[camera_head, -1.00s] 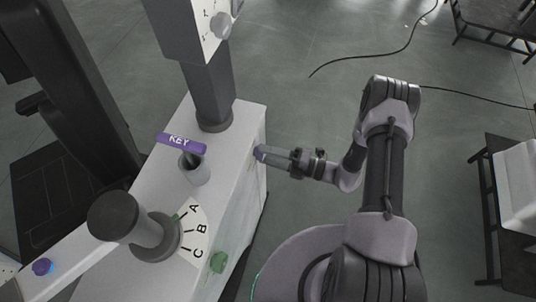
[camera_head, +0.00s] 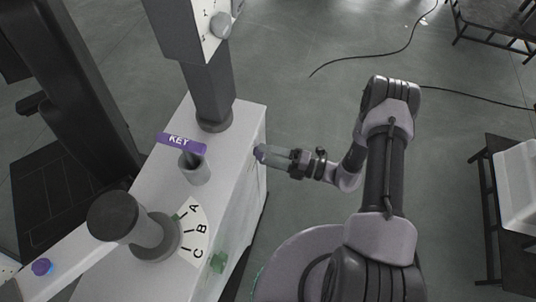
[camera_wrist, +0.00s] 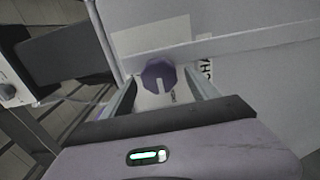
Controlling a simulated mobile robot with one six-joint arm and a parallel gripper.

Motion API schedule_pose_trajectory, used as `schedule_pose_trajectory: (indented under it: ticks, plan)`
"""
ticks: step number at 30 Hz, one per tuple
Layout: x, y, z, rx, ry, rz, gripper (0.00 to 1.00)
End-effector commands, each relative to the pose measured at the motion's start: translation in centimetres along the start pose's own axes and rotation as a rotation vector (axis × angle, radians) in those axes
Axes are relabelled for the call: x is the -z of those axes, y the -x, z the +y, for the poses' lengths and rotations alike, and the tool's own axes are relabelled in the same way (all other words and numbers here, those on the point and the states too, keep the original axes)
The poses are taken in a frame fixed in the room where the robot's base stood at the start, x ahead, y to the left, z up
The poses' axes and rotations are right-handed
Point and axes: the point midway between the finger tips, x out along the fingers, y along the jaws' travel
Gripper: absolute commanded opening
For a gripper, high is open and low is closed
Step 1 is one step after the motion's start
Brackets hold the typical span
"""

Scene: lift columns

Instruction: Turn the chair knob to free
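The chair knob (camera_wrist: 158,76) is a dark purple, faceted knob with a pale slot pointing down in the wrist view. It sits on a pale panel beside a partly hidden label (camera_wrist: 205,70) with black letters. My gripper (camera_head: 272,157) reaches the right side of the white cabinet (camera_head: 246,125) in the head view, where a small purple part (camera_head: 259,152) shows at its tip. In the wrist view my gripper is open, with one finger on each side of the knob and gaps showing. Contact with the panel cannot be told.
On the cabinet top are a purple KEY handle (camera_head: 182,143), a dark round-headed lever (camera_head: 115,216) by an A-B-C dial (camera_head: 192,232), and a grey column (camera_head: 209,95). Dark equipment (camera_head: 85,90) stands left. Black cables cross the floor; a bench stands right.

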Motion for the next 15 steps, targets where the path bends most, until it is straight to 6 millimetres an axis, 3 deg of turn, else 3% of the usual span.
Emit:
schedule_pose_trajectory:
  ticks: [10, 15]
  plan:
    - [-0.1, 0.8, 0.1, 0.000, -0.001, -0.002, 0.69]
    - [-0.2, 5.1, 0.3, 0.000, 0.000, -0.008, 0.69]
